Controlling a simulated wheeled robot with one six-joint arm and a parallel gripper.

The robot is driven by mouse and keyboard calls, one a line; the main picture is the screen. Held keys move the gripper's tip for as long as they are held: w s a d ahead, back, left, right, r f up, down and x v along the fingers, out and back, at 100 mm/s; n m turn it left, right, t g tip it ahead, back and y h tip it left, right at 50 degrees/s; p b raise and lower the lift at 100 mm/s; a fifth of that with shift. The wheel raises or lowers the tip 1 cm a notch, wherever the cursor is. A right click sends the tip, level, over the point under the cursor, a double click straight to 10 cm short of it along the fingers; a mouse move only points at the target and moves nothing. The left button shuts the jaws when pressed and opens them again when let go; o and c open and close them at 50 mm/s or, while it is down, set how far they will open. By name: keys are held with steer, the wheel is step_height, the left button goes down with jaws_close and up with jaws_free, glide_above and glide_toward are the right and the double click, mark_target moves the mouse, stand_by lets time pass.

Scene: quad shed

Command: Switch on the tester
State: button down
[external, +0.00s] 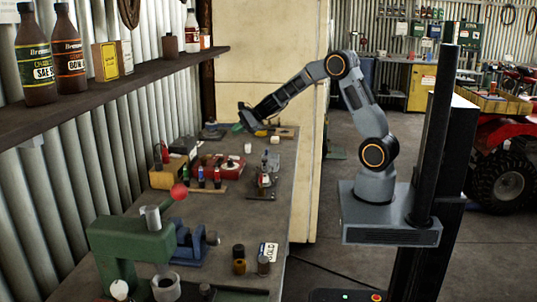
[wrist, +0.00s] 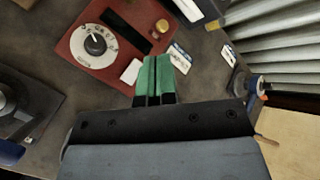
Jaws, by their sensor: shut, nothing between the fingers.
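A red box with a white-faced dial, which I take to be the tester (wrist: 84,58), lies on the bench in the wrist view. It has a dark display strip, a brass-coloured knob (wrist: 162,25) and a small white piece (wrist: 131,71) near its edge. In the external view my gripper (external: 238,127) is over the far bench.
The workbench (external: 225,215) runs along a corrugated wall under a shelf (external: 100,95) with bottles. A green press (external: 125,240) with a red-knobbed lever and a blue vise (external: 195,245) stand near the front. Cards (wrist: 180,60) lie beside the box.

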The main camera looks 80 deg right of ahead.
steer(key=b, duration=0.5)
glide_above(235, 157)
steer(key=f, duration=0.7)
steer(key=shift+s+a, duration=0.15)
steer(key=shift+s, duration=0.05)
steer(key=shift+w+f+b, duration=0.1)
steer(key=shift+f+b, duration=0.45)
steer(key=shift+f, duration=0.1)
steer(key=shift+f, duration=0.15)
stand_by(0.7)
steer(key=shift+f+b, duration=0.25)
steer(key=shift+b, duration=0.3)
steer(key=shift+f, duration=0.2)
stand_by(0.6)
steer(key=shift+r, duration=0.6)
steer(key=shift+r, duration=0.15)
